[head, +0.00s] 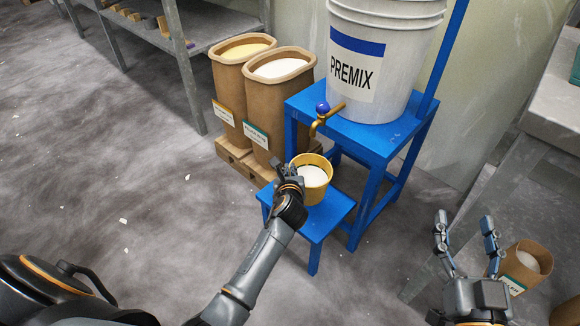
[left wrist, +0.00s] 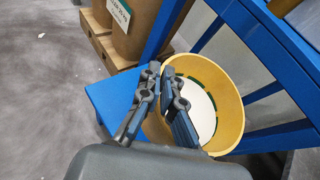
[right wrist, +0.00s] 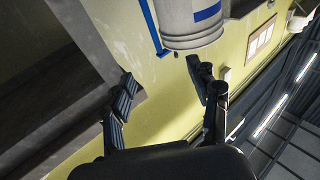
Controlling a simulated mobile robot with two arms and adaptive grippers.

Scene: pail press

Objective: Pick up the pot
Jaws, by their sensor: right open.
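The pot (head: 326,183) is a yellow round vessel with white contents, below the brass tap at the blue stool (head: 333,221). It also shows in the left wrist view (left wrist: 235,110). My left gripper (head: 284,166) is at the pot's left rim. In the left wrist view its fingers (left wrist: 160,74) are close together, one outside the wall and one over the inside, pinching the rim. Whether the pot's base touches the stool is hard to tell. My right gripper (head: 464,220) is open and empty, far to the right of the pot.
A white PREMIX pail (head: 395,95) with a brass tap (head: 322,120) stands on a blue stand (head: 375,140) above the pot. Two brown sacks (head: 275,105) stand left of it. A brown tub (head: 523,262) is near my right gripper.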

